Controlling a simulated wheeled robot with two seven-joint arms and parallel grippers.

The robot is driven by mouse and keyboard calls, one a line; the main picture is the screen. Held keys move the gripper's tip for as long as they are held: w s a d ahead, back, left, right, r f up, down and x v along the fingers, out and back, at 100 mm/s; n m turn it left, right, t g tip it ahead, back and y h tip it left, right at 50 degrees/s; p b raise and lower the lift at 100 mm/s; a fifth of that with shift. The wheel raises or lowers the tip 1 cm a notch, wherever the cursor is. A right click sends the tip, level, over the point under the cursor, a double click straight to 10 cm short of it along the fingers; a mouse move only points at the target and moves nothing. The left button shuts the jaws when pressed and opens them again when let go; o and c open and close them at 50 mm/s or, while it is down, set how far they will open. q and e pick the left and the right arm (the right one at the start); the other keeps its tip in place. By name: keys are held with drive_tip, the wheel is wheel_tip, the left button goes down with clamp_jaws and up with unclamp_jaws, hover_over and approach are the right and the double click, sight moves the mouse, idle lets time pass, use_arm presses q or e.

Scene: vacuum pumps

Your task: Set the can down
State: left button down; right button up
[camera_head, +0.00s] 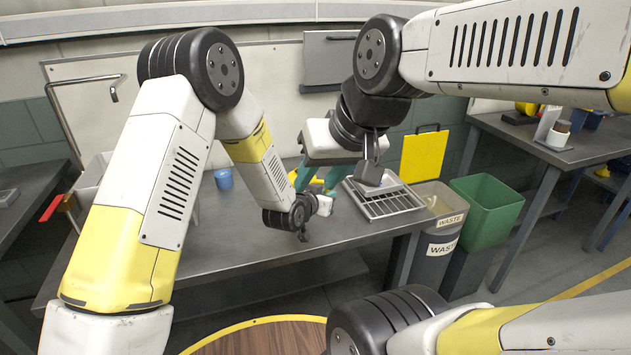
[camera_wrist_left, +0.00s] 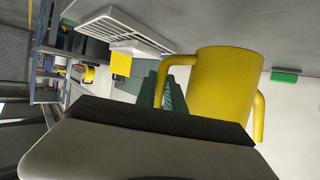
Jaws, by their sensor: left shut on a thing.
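A yellow can (camera_wrist_left: 225,85) with two looped handles fills the right middle of the left wrist view, just beyond the dark edge of my left gripper's housing. My left gripper (camera_head: 312,212) is low over the front half of the grey table in the head view, shut on the can. The fingers' contact with the can is hidden. In the head view only yellow patches show behind the left forearm, and I cannot tell whether they belong to the can. My right gripper (camera_head: 371,168) hangs above the slotted metal tray (camera_head: 385,203); its jaw opening is unclear.
Teal ribbed equipment (camera_wrist_left: 173,92) stands behind the can and shows partly at the back of the table (camera_head: 270,240). A blue cup (camera_head: 223,179) stands left of my left forearm. Grey (camera_head: 437,235) and green (camera_head: 487,212) waste bins stand right of the table. The table front is mostly clear.

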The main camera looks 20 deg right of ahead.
use_arm(q)
drive_tip(key=shift+s+f, duration=0.1)
drive_tip(key=shift+f, duration=2.4)
drive_tip(key=shift+a+f, duration=0.1)
drive_tip(key=shift+f, duration=0.65)
drive_tip(key=shift+f, duration=0.25)
drive_tip(key=c, duration=1.3)
unclamp_jaws()
drive_tip(key=shift+c, duration=0.2)
drive_tip(key=c, duration=0.4)
